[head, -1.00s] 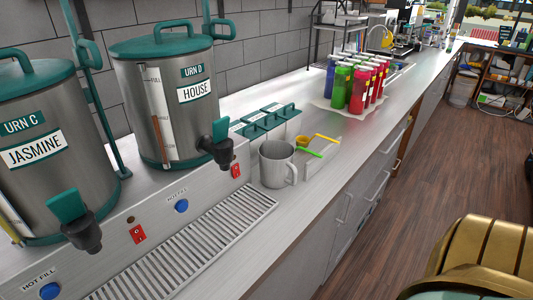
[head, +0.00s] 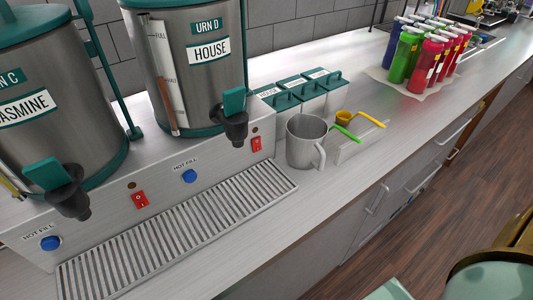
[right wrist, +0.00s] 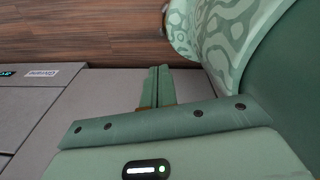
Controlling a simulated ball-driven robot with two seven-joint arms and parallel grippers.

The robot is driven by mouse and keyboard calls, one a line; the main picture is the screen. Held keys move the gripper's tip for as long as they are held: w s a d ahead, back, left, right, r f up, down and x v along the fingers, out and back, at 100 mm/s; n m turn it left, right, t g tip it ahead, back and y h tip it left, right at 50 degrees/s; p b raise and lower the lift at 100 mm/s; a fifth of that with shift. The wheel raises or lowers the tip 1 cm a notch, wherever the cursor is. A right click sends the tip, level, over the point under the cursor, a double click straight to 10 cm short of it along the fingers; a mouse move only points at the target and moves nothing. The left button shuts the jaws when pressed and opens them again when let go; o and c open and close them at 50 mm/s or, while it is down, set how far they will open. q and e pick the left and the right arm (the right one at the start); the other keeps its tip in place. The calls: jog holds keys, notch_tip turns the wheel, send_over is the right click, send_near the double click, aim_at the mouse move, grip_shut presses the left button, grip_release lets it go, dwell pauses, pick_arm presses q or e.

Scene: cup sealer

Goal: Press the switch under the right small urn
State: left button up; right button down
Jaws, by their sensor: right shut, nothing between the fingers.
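The right small urn, labelled URN D HOUSE (head: 190,75), is a steel cylinder with green trim and a green-handled black tap (head: 235,118). Another red switch (head: 140,200) is further left, below and between the urns. My right gripper (right wrist: 157,75) shows in the right wrist view with its fingers together and empty, over the floor beside grey cabinet fronts, away from the switch. My left gripper is not in view.
The JASMINE urn (head: 45,100) stands left. Blue buttons, one being the right one (head: 189,176), sit on the base above a slotted drip tray (head: 180,235). A steel mug (head: 305,142) stands right of the switch. Coloured bottles (head: 430,60) stand further back. The counter's front strip is clear.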

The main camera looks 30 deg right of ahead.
aim_at(258, 150)
jog(key=w+d+r+n+t+h, duration=0.1)
jog(key=w+r+n+t+h, duration=0.2)
jog(key=w+r, duration=1.55)
jog(key=w+d+r+n+t, duration=0.1)
jog(key=w+r+n+t, duration=0.1)
jog(key=r, duration=0.6)
jog(key=w+d+r+n+t, duration=0.1)
jog(key=w+r+t, duration=0.3)
jog(key=r, duration=0.5)
jog(key=w+d+r+n+t+p, duration=0.1)
jog(key=w+r+n+t, duration=0.2)
jog(key=w+r, duration=0.3)
jog(key=shift+d+r+y, duration=0.15)
jog(key=shift+d+r, duration=0.05)
jog(key=shift+r, duration=0.65)
jog(key=shift+d+r+y, duration=0.15)
jog(key=shift+d+r, duration=0.05)
jog(key=shift+r, duration=0.65)
jog(key=w+r+n+t+y, duration=0.1)
jog(key=a+r+n+t+y, duration=0.1)
jog(key=n, duration=0.1)
jog(key=w+r+n+t+y, duration=0.1)
jog(key=n, duration=0.1)
jog(key=shift+w+a+r+y, duration=0.1)
jog(key=shift+w+a+y, duration=0.25)
jog(key=shift+a+y, duration=0.05)
jog(key=shift+w+a+r+n+y, duration=0.15)
jog(key=shift+a+r+n+y, duration=0.2)
jog(key=shift+n+y, duration=0.25)
jog(key=shift+w, duration=0.1)
